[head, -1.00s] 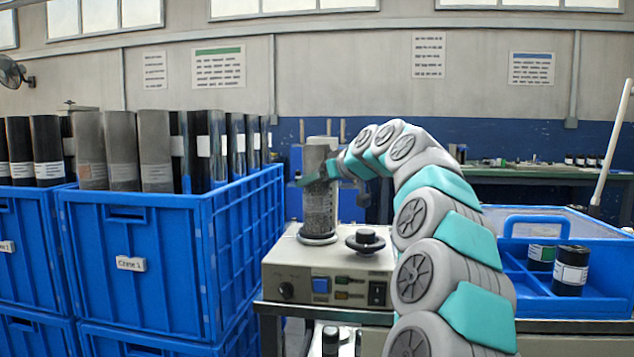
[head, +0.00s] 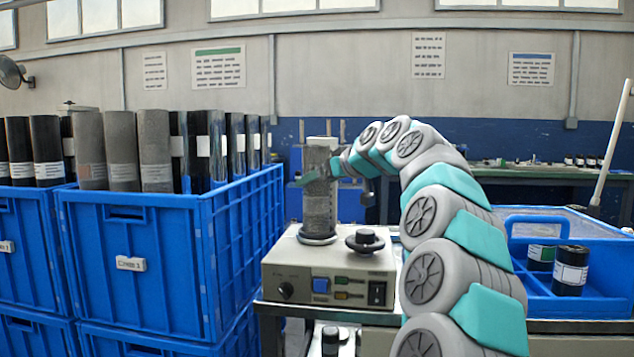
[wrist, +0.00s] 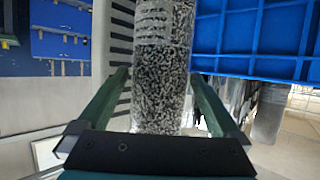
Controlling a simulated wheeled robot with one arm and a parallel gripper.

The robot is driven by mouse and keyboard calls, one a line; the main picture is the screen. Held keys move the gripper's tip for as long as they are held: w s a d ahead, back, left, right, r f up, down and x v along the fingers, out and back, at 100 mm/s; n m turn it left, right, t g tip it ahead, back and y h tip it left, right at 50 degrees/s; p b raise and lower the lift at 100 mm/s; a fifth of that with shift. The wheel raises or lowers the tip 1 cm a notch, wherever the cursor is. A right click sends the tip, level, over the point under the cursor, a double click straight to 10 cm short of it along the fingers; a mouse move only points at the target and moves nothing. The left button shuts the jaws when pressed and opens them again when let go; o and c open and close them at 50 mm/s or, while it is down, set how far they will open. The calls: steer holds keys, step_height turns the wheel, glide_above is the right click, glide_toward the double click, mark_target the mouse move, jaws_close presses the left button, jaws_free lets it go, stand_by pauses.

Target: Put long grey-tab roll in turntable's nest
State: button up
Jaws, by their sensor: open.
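A long grey speckled roll (head: 318,205) stands upright on the round turntable nest (head: 317,238) on top of the beige machine, with a paler band near its top. The foot of the roll is within the round ring; how deep it sits cannot be told. My gripper (head: 322,174) is level with the upper part of the roll. In the wrist view the open fingers of my gripper (wrist: 160,78) lie on either side of the speckled roll (wrist: 162,85), with visible gaps beside it. No tab can be made out clearly.
The machine's front panel (head: 325,287) has knobs and switches, and a black knob (head: 364,240) stands right of the nest. A blue crate (head: 150,260) full of tall rolls is at left. A blue tray (head: 545,298) with two short dark rolls is at right.

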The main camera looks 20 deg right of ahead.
steer(key=v, duration=1.1)
steer(key=s+a+f+n+g+y, duration=0.1)
steer(key=s+a+f+g, duration=0.35)
steer(key=a+f, duration=0.6)
steer(key=s+a+f+g, duration=0.3)
steer(key=s+a+f, duration=0.3)
steer(key=a+f, duration=0.45)
steer(key=s+f+m+g+h, duration=0.1)
steer(key=s+f+g, duration=0.2)
steer(key=s+f, duration=0.8)
steer(key=s+a+f+m+g+h, duration=0.1)
steer(key=s+f+g, duration=0.3)
steer(key=s+f, duration=0.8)
steer(key=s+m+h, duration=0.1)
steer(key=s, duration=0.6)
steer(key=shift+s+a+f+h, duration=0.15)
steer(key=shift+a+f+h, duration=0.1)
steer(key=shift+a+h, duration=0.1)
steer(key=shift+g, duration=0.25)
steer(key=shift+c, duration=0.2)
